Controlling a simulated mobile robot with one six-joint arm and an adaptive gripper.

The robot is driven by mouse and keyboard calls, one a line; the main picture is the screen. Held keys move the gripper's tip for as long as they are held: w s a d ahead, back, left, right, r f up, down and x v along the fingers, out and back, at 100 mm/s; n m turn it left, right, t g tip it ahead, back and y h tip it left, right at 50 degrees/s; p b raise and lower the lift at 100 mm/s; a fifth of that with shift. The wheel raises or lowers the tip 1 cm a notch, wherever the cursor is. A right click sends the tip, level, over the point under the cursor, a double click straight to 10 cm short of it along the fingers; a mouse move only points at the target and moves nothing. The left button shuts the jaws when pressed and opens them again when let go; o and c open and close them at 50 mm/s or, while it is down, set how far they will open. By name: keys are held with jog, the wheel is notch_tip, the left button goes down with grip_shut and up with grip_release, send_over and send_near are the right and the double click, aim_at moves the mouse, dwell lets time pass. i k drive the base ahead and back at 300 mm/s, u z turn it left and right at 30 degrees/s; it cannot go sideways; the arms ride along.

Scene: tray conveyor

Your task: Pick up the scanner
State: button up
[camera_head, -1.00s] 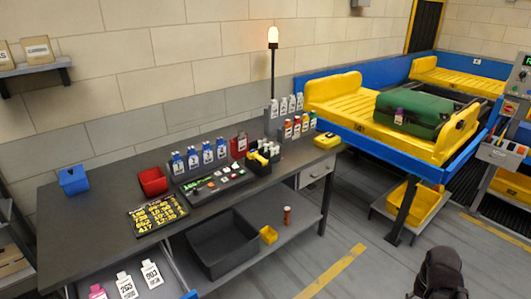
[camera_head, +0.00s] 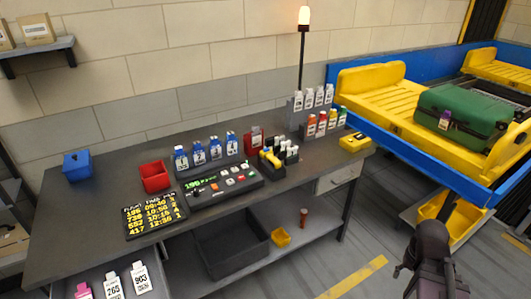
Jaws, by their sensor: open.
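No object is clearly recognisable as the scanner. A yellow and black item (camera_head: 270,158) sits at the black holder near the middle of the long grey table (camera_head: 110,193) and may be it. A yellow device with a dark patch (camera_head: 355,142) lies at the table's right end and could also be it. My gripper (camera_head: 402,270) is at the lower right, over the floor in the picture, apart from the table. It is open and I see nothing in it.
A lamp pole (camera_head: 301,68) stands behind. The yellow conveyor (camera_head: 375,88) carries a green suitcase (camera_head: 458,118). Floor at front right is free.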

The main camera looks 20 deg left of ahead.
aim_at(269, 156)
jog(key=u, duration=0.7)
jog(key=i, duration=0.9)
jog(key=u, duration=0.5)
